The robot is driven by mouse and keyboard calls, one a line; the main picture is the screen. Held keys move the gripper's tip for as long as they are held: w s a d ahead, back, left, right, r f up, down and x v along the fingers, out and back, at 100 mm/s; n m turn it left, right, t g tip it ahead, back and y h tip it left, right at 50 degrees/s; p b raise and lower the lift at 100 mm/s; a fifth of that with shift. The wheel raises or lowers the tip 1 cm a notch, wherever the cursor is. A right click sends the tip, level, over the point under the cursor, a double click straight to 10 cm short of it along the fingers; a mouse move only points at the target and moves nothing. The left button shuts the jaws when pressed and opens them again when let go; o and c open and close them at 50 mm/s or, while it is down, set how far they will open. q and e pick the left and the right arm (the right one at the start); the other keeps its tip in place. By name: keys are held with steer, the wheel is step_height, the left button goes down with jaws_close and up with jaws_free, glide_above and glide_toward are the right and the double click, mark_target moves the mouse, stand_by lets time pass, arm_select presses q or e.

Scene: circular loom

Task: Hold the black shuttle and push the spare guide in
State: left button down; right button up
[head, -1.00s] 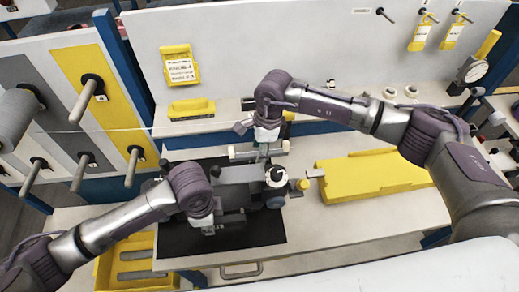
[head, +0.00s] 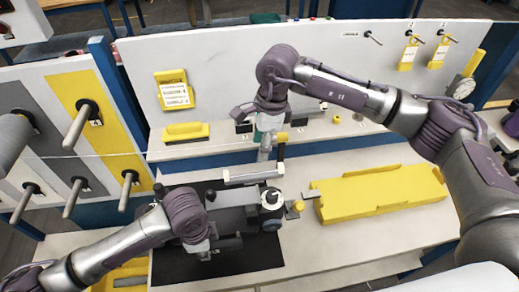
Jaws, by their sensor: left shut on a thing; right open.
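The black shuttle (head: 232,217) lies over the black mat (head: 170,265) on the bench, with dark grey blocks and a white-topped round part on it. My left gripper (head: 203,251) is shut on the shuttle at its left front side; its fingertips are mostly hidden by the wrist. My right gripper (head: 264,150) is open, pointing down just behind and above the shuttle. A pale horizontal cylinder (head: 252,177) lies below it at the shuttle's rear. I cannot tell for certain which small part is the spare guide.
A yellow tray (head: 385,194) stands on the bench to the right. Pegs (head: 77,127) jut out from the left panel. A thin thread runs across from the left. A yellow holder (head: 186,132) sits against the back board. The front right bench is clear.

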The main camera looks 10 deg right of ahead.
arm_select(q)
steer(key=c, duration=0.9)
jaws_free()
step_height(320, 180, up, 12)
